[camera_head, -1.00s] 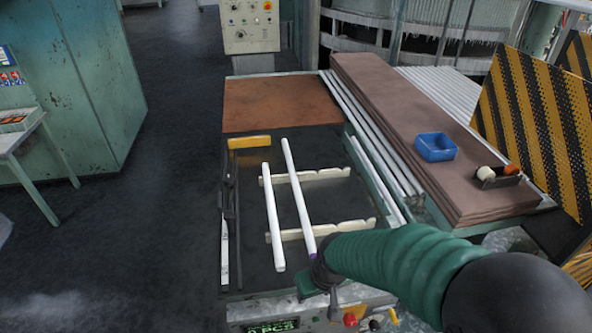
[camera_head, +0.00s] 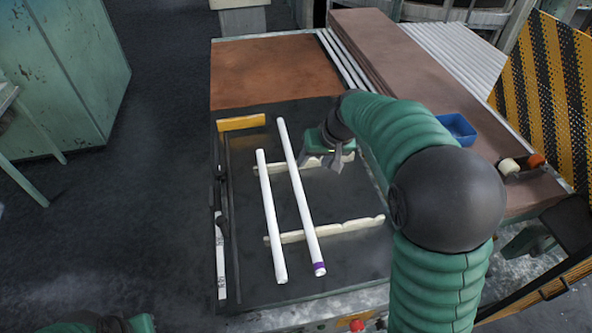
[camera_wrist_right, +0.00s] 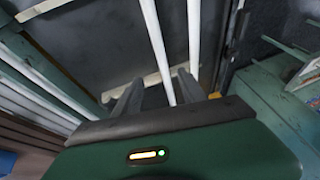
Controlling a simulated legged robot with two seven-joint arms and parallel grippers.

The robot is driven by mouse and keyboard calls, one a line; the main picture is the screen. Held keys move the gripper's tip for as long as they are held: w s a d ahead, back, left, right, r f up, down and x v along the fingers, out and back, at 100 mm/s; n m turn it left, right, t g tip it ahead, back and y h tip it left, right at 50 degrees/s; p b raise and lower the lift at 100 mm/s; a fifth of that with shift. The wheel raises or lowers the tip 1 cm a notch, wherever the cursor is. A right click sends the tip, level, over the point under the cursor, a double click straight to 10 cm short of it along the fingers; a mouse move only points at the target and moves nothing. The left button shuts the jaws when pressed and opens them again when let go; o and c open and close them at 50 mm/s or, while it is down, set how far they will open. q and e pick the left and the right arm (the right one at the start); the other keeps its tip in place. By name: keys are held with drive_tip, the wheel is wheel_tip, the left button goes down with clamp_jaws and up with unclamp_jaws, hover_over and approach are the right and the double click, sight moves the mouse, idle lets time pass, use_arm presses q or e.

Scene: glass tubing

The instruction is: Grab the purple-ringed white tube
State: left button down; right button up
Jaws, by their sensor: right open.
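The purple-ringed white tube (camera_head: 299,190) lies lengthwise across two pale notched rails, its purple band at the near end. A second white tube (camera_head: 269,215), with no ring visible, lies to its left. My right gripper (camera_head: 335,167) is open, just right of the ringed tube's far half. In the right wrist view, a tube (camera_wrist_right: 155,40) that seems to be the ringed one runs between my open fingers (camera_wrist_right: 160,92); its ring is out of sight. The other tube (camera_wrist_right: 193,35) shows to the right. Only a dark and green part of my left arm shows at the bottom left; its fingers are hidden.
The pale rails (camera_head: 350,225) lie on a dark table bed. A yellow block (camera_head: 242,123) and dark bars border the bed at left. Brown boards (camera_head: 400,50) with a blue bin (camera_head: 458,128) lie at right. The brown plate (camera_head: 265,75) behind is clear.

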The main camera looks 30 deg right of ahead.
sight(298, 179)
drive_tip(key=a+f, duration=0.1)
drive_tip(key=f, duration=0.1)
drive_tip(key=w+a+f, duration=0.1)
drive_tip(key=f, duration=0.1)
drive_tip(key=w+a+f, duration=0.1)
drive_tip(key=f, duration=0.2)
drive_tip(key=shift+w, duration=0.2)
drive_tip(key=shift+w+d+f, duration=0.2)
drive_tip(key=shift+w+f, duration=0.7)
drive_tip(key=shift+f, duration=0.3)
drive_tip(key=f, duration=0.1)
drive_tip(key=w+d+f+p, duration=0.1)
drive_tip(key=w+d+f, duration=0.1)
drive_tip(key=f, duration=0.1)
drive_tip(key=shift+w, duration=0.1)
drive_tip(key=shift+w+a+f, duration=0.15)
drive_tip(key=shift+a, duration=0.05)
drive_tip(key=shift+w+a, duration=0.15)
drive_tip(key=shift+a, duration=0.35)
drive_tip(key=c, duration=0.5)
use_arm(q)
drive_tip(key=shift+s+a+r, duration=0.55)
drive_tip(key=shift+a+r, duration=0.05)
drive_tip(key=shift+r, duration=0.15)
use_arm(e)
drive_tip(key=shift+d, duration=0.4)
clamp_jaws()
